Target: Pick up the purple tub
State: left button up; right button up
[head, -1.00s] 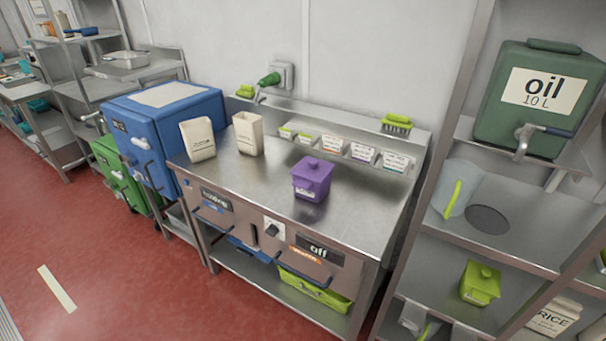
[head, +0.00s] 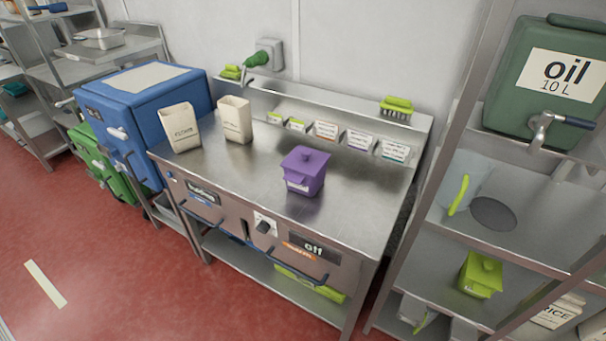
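The purple tub (head: 305,172) stands upright on the steel worktop (head: 255,190), right of its middle. It has a lid with a knob and a pale label on its front. Nothing touches it. Neither of my grippers shows in the head view.
Two cream containers (head: 180,128) (head: 235,120) stand at the worktop's left. Labelled cards and green brushes (head: 397,108) line the back ledge. A shelf rack at the right holds the oil container (head: 545,85), a clear jug (head: 468,185) and a green tub (head: 480,275). Red floor (head: 110,270) lies open in front.

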aim_at(303, 177)
jog(key=z, duration=0.5)
jog(key=k, duration=1.2)
jog(key=z, duration=1.2)
jog(key=i, duration=0.85)
jog(key=u, duration=0.4)
jog(key=i, duration=0.95)
jog(key=u, duration=0.85)
